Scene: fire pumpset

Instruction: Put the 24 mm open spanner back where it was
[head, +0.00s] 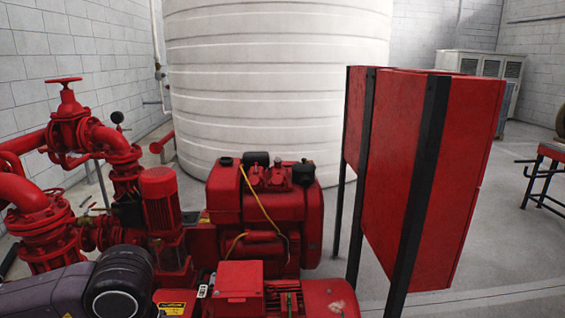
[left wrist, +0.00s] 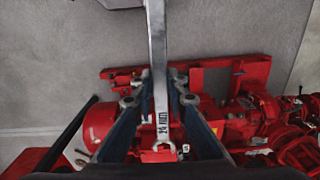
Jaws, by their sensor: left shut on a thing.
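The 24 mm open spanner (left wrist: 158,60) is a long silver bar in the left wrist view. It runs from the top edge down between the fingers, with a "24 mm" mark on the shank and an open jaw at its lower end. My left gripper (left wrist: 156,90) is shut on the spanner. The spanner's upper end is cut off by the frame. In the head view my left arm shows at the bottom left, but its gripper and the spanner are out of sight. My right gripper is in neither view. No holder for the spanner can be made out.
A red engine (head: 262,215) and red pump pipes (head: 70,135) fill the left and middle foreground. A tall red cabinet on black posts (head: 435,180) stands at right. A white tank (head: 275,80) is behind. Open floor lies right of the cabinet, before a red-topped table (head: 553,150).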

